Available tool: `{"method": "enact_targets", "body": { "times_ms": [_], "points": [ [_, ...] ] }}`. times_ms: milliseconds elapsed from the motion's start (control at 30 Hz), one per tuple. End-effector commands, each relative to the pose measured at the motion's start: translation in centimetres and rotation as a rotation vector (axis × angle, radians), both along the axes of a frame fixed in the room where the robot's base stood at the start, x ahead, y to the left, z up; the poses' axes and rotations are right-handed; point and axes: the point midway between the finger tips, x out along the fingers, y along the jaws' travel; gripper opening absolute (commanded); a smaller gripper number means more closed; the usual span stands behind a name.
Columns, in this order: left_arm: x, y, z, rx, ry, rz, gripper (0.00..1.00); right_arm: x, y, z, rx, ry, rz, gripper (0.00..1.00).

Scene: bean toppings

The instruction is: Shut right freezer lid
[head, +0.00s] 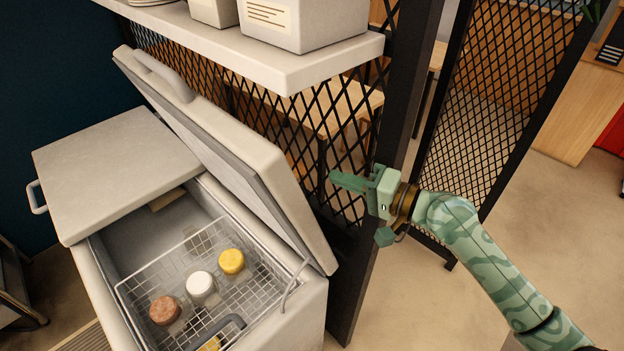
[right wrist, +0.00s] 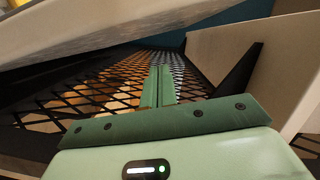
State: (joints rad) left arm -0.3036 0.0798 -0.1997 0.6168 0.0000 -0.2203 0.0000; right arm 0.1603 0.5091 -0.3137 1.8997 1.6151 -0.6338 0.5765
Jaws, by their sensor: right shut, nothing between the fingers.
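The right freezer lid (head: 235,150) is a pale grey panel standing raised and tilted, with a rounded handle (head: 160,75) at its upper end. The freezer body (head: 305,312) below it is open on that side. My right gripper (head: 334,180) is shut and empty, just right of the raised lid, with its fingers pointing left toward it; a gap shows between them in the head view. Its closed green fingers also show in the right wrist view (right wrist: 158,72), with pale panels at both sides that I cannot identify surely. My left gripper is not in view.
The left freezer lid (head: 115,170) lies flat. A wire basket (head: 135,300) inside holds several capped tubs. A white shelf (head: 290,75) with containers overhangs behind. A black mesh partition (head: 385,130) with a dark post stands beside my right gripper. Floor at the right is clear.

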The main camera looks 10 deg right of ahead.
Motion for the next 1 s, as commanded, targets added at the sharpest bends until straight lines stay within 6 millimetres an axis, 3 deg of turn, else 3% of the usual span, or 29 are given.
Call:
{"method": "enact_targets", "body": {
  "times_ms": [200,400,1000],
  "points": [
    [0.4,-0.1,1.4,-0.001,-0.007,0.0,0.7,2.7,3.5,-0.1,0.003,0.002,0.001,0.0],
    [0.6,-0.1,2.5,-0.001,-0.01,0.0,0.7,0.9,5.5,-1.1,0.001,0.001,-0.001,0.0],
    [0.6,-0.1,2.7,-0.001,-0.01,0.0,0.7,0.3,6.2,-1.7,-0.007,-0.005,-0.001,0.0]
  ]
}}
